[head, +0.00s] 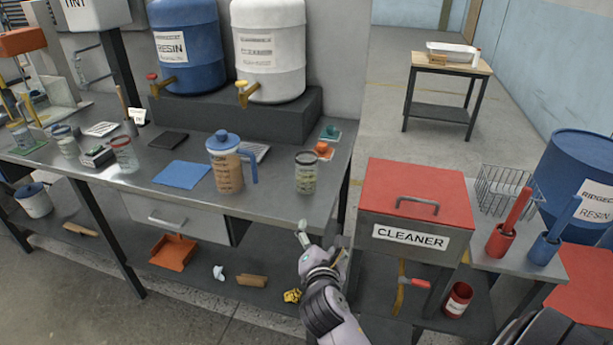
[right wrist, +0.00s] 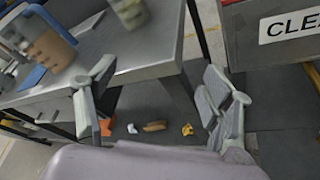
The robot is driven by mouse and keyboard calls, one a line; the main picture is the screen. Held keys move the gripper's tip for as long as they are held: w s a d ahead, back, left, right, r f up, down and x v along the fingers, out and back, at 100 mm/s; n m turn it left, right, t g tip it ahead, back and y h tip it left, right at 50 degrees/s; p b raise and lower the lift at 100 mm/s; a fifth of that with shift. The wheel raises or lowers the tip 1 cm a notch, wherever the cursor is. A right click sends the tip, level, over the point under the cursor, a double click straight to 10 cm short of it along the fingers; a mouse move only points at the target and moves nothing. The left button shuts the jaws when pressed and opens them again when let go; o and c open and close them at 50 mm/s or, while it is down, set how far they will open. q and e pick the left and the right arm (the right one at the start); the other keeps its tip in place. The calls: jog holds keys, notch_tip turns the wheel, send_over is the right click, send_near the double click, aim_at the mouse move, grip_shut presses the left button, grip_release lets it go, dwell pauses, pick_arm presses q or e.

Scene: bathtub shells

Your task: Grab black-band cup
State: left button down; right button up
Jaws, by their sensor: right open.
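A clear cup with a dark band near its rim and greenish contents (head: 306,174) stands upright near the right front part of the grey workbench. The band looks black. In the right wrist view the cup (right wrist: 130,12) is cut off by the top edge. My right gripper (head: 321,238) is open and empty, in front of the bench edge and nearer to me than the cup, not touching it. Its two spread fingers (right wrist: 160,75) also show in the right wrist view. My left gripper is not in view.
A blue-lidded pitcher (head: 228,170) stands left of the cup. Orange and teal items (head: 325,148) lie behind it. A red-lidded CLEANER box (head: 415,190) is to the right. A red-banded cup (head: 123,155) and other cups stand farther left. The bench front near the cup is clear.

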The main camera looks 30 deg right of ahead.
aim_at(305, 173)
jog(key=w+r+n+t+h, duration=0.1)
jog(key=w+r+n+t, duration=0.2)
jog(key=w+r+n, duration=0.4)
jog(key=shift+n, duration=0.7)
jog(key=x, duration=0.3)
jog(key=f+x, duration=0.1)
jog(key=x, duration=0.3)
jog(key=d+x, duration=0.1)
jog(key=x, duration=0.2)
jog(key=shift+s+f, duration=0.1)
jog(key=shift+f, duration=0.15)
jog(key=shift+d+f+x, duration=0.1)
jog(key=shift+f+x, duration=0.05)
jog(key=shift+x, duration=1.2)
jog(key=shift+d+f+x, duration=0.1)
jog(key=shift+d+x, duration=0.05)
jog(key=shift+x, duration=1.2)
jog(key=shift+s, duration=0.2)
jog(key=c, duration=1.4)
